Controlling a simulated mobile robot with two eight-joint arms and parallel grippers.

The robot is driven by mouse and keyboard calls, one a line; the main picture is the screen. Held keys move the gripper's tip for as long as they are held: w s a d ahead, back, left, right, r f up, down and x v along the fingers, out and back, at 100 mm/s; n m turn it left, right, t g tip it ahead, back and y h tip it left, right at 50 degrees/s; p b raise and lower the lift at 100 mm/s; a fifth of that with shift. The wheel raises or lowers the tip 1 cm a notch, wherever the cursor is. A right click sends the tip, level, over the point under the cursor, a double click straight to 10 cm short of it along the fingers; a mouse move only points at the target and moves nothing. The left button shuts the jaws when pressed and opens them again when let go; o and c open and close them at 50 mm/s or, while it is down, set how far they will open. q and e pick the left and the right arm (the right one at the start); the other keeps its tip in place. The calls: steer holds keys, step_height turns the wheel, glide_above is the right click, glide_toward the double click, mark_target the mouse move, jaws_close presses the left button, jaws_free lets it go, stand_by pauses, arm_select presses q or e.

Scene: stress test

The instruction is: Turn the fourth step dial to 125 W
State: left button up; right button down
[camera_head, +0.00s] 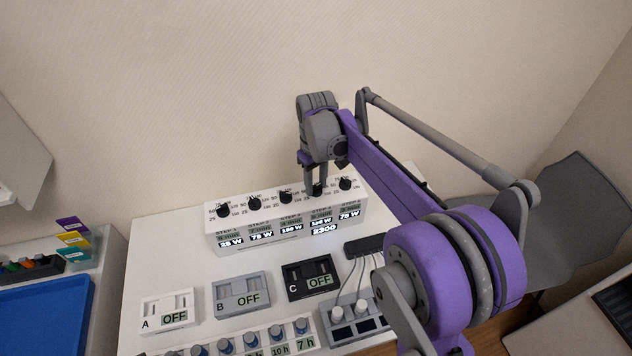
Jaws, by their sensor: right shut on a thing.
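The white dial box (290,238) stands at the back of the white table, with a row of black step dials on its sloped top. The fourth step dial (318,191) from the left is partly hidden by my right gripper (317,186). That gripper points down from above and is shut on this dial. Under the dials are small displays; the first reads 25 W and the second 75 W. The fourth display (320,222) is too small to read surely. My left gripper is not in view.
In front are switch boxes A (168,302), B (241,284) and C (295,288), each showing OFF. A blue tray (45,312) is at left, a grey chair (580,215) at right.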

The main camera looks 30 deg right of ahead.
mark_target(316, 186)
steer(key=shift+c, duration=2.3)
jaws_free()
step_height(316, 186, up, 11)
steer(key=shift+p, duration=0.35)
steer(key=shift+f, duration=0.1)
